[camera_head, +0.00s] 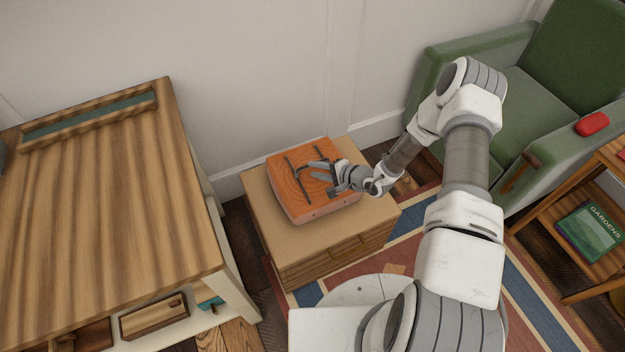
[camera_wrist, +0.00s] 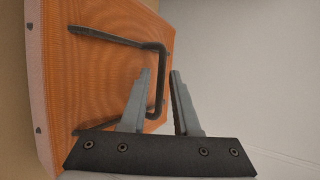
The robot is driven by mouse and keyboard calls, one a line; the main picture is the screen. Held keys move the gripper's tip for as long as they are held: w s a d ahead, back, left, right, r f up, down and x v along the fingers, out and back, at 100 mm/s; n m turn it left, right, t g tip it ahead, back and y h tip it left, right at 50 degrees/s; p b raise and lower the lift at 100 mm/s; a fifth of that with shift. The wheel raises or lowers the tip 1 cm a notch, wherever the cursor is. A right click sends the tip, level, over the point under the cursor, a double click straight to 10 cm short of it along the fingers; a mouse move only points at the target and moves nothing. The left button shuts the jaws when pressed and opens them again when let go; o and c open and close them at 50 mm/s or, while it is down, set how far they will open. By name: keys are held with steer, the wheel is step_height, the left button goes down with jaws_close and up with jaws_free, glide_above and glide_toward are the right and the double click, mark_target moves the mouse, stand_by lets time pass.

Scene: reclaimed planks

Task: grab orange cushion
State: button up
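The orange cushion (camera_head: 308,203) is a thick square block with a ribbed orange top and a paler side. It lies on a small wooden cabinet and also fills the left of the wrist view (camera_wrist: 100,75). A dark U-shaped bar (camera_wrist: 108,38), like a handle, stands out from its top face. My gripper (camera_head: 318,172) is over the right part of the cushion, its fingers pointing left. In the wrist view my gripper (camera_wrist: 160,72) is open, and the bar's cross piece shows between the two fingers. I cannot tell whether either finger touches it.
The small cabinet (camera_head: 268,240) stands against the white wall. A wooden table (camera_head: 100,220) is at left, with a narrow trough at its back edge. A green armchair (camera_head: 540,100) with a red object (camera_head: 592,124) on its arm is at right. A patterned rug (camera_head: 420,255) covers the floor.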

mark_target(305, 167)
steer(key=b+x, duration=0.1)
steer(key=x, duration=0.4)
steer(key=shift+a+b, duration=0.3)
steer(key=shift+b, duration=0.05)
steer(key=shift+r, duration=0.1)
jaws_close()
stand_by(1.0)
